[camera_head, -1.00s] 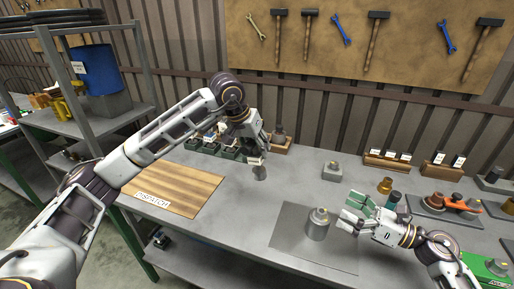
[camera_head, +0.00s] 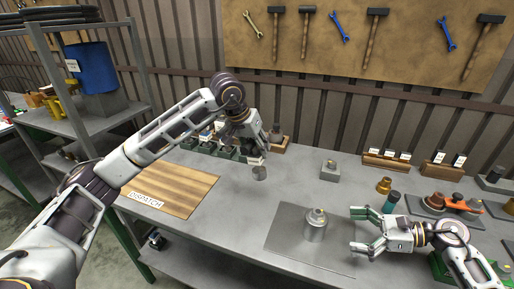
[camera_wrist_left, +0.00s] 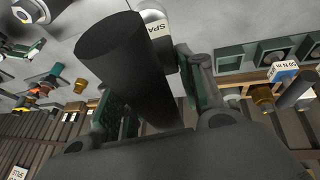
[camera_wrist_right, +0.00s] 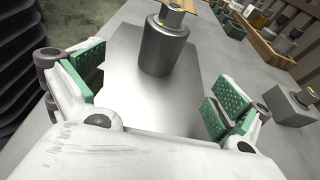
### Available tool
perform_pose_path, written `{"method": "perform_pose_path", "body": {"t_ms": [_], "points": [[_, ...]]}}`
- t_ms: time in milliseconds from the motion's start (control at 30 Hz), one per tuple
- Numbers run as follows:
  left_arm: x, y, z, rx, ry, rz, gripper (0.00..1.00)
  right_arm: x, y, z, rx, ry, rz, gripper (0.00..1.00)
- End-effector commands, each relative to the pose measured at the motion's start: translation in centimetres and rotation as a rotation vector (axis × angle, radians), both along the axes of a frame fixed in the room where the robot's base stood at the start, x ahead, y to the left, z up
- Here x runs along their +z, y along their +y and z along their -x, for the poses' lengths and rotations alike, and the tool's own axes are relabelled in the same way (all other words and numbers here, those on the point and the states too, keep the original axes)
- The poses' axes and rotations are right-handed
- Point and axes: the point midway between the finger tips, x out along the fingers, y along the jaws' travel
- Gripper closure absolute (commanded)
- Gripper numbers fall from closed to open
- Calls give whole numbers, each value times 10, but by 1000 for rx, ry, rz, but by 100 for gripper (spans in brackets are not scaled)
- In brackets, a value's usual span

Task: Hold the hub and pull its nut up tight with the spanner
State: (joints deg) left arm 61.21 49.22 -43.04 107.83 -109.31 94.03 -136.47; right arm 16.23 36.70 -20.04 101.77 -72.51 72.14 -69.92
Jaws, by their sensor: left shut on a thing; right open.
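The hub, a grey metal cylinder (camera_head: 315,231), stands upright on a grey mat (camera_head: 282,241). In the right wrist view the hub (camera_wrist_right: 164,50) stands ahead, beyond the two green-padded fingers (camera_wrist_right: 158,88). My left gripper (camera_head: 256,158) is shut on a dark cylinder (camera_wrist_left: 125,60), which looks like the spanner's handle. The spanner's jaw end is not clear.
A wooden dispatch board (camera_head: 175,187) lies at the left of the bench. A grey block (camera_head: 330,171) stands behind the mat. The bench between board and mat is clear.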

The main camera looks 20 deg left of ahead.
Motion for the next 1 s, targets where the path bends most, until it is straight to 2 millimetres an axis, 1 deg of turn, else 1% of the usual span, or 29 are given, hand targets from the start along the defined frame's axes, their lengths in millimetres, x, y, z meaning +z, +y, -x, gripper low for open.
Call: {"method": "perform_pose_path", "body": {"t_ms": [267,467,1000], "points": [[2,0,0,0,-3,1,100,0,2,0,-1,1,-1,0],[4,0,0,0,-3,1,100,-3,10,0,-1,2,-1,0],[14,0,0,0,-3,1,100,-15,52,0,-1,2,-3,0]]}}
